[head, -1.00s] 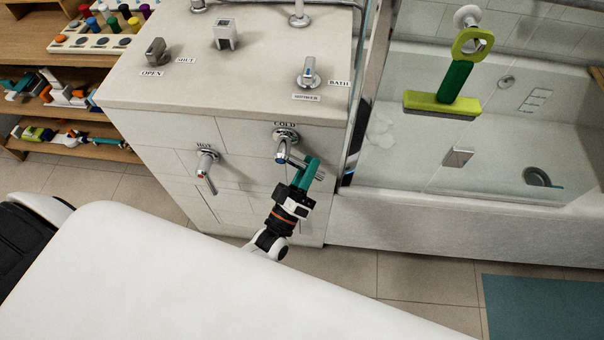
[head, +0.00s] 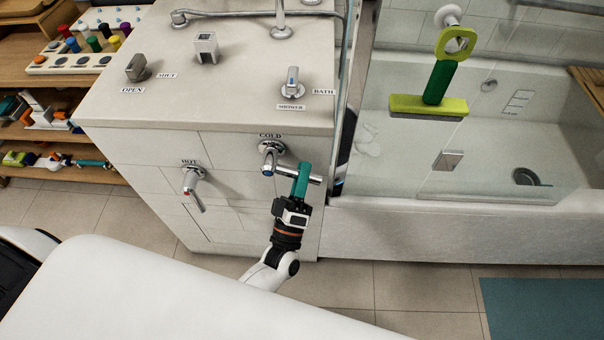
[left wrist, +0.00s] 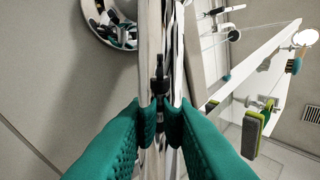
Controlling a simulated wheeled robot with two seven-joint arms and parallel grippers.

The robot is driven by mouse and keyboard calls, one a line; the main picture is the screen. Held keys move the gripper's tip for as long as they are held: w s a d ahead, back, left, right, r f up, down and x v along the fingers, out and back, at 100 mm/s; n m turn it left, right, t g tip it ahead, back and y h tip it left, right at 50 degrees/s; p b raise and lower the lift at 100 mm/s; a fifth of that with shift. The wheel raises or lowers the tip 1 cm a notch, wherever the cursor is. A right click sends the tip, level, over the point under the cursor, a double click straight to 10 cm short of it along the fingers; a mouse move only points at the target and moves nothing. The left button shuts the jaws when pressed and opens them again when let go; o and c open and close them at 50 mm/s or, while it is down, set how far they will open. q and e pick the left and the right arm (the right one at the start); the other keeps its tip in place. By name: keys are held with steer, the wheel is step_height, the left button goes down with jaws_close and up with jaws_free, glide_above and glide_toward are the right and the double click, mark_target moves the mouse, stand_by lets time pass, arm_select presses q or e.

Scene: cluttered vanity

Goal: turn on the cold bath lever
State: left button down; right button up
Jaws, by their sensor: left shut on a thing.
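The cold lever (head: 285,170) is a chrome lever with a blue mark, under the COLD label on the front of the white cabinet. It points right and slightly down. My left gripper (head: 302,177) reaches up from below, its teal fingers shut on the lever near its right end. In the left wrist view the teal fingertips (left wrist: 161,112) close on a shiny chrome bar (left wrist: 160,80), and part of a round chrome fitting shows at upper left. The fingers hide part of the lever. My right gripper is not in view.
The hot lever (head: 193,188), with a red mark, hangs down to the left. A bath/shower knob (head: 291,83) and an open/shut knob (head: 137,68) stand on the cabinet top (head: 220,100). A glass screen edge and the bathtub (head: 420,225) are close on the right.

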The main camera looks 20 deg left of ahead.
arm_select(q)
steer(key=c, duration=1.3)
jaws_free()
steer(key=s+f+p, duration=0.1)
steer(key=s, duration=1.3)
steer(key=shift+s+d+f, duration=0.25)
steer(key=shift+s, duration=0.05)
